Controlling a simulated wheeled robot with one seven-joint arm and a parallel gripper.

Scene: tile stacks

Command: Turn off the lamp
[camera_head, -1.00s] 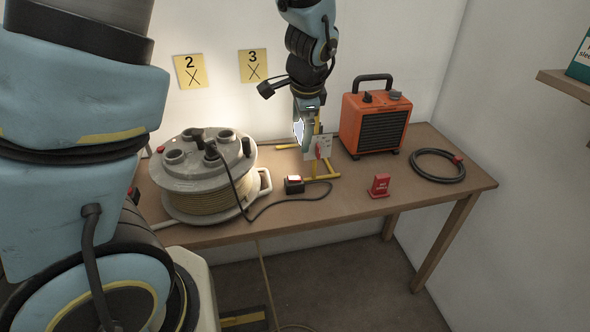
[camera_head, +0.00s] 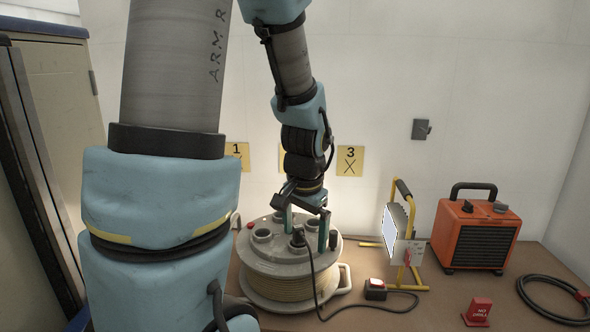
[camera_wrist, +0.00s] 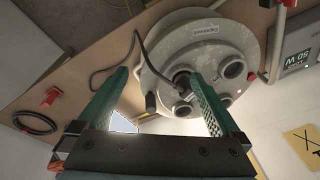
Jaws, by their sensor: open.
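The lamp (camera_head: 394,232) is a work light with a bright white panel on a yellow stand, on the bench right of the cable reel (camera_head: 290,268). A black plug (camera_head: 298,239) stands in the top of the reel, and a black cord runs from it. A small box with a red button (camera_head: 376,288) lies on the bench along the cord. My gripper (camera_head: 306,230) is open over the reel, its green fingers on either side of the plug. In the wrist view the plug (camera_wrist: 182,80) shows between the fingertips, nearer the right one; contact cannot be told.
An orange heater (camera_head: 474,238) stands right of the lamp. A wall switch (camera_head: 421,129) and numbered yellow cards (camera_head: 350,160) are on the wall.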

